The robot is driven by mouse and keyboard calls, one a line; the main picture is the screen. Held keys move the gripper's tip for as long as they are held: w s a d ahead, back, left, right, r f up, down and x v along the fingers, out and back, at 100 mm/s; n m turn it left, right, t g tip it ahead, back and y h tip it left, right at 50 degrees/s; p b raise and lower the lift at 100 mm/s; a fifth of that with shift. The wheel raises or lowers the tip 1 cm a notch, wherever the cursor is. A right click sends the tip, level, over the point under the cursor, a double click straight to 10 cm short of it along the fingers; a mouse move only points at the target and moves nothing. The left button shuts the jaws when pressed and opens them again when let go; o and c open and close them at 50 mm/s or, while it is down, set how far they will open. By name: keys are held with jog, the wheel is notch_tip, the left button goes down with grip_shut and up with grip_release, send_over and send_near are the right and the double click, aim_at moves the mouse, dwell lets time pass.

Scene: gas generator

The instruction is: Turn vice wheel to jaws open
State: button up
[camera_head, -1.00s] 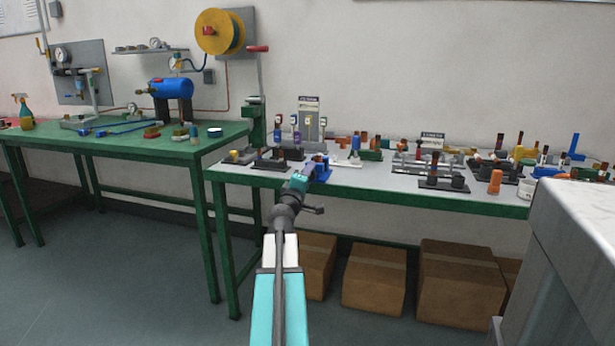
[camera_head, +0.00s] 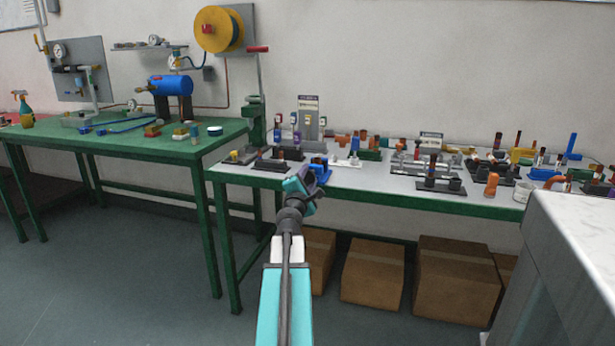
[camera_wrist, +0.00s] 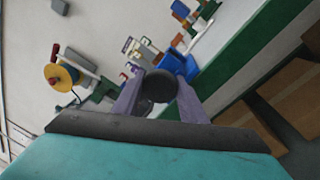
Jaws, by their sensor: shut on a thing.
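A small blue vice (camera_head: 322,171) stands at the front edge of the grey-topped bench. It also shows in the wrist view (camera_wrist: 180,64), just beyond my fingers. A dark round vice wheel (camera_wrist: 157,86) sits between my two purple-grey fingers in the wrist view. My gripper (camera_wrist: 158,92) is shut on it, with one finger on each side. In the head view my gripper (camera_head: 309,177) is at the vice's front, and my wrist hides the wheel there. The vice's jaws are too small and too covered to tell how far apart they are.
The bench (camera_head: 350,186) holds several racks and small parts behind and right of the vice. Cardboard boxes (camera_head: 372,274) stand below. A green table (camera_head: 110,142) is on the left, a pale block (camera_head: 575,235) at right front.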

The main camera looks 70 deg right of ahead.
jog(key=shift+s+d, duration=0.1)
jog(key=shift+s, duration=0.15)
jog(key=o, duration=1.1)
jog(key=shift+c, duration=0.2)
jog(key=shift+w, duration=0.1)
jog(key=shift+a, duration=0.2)
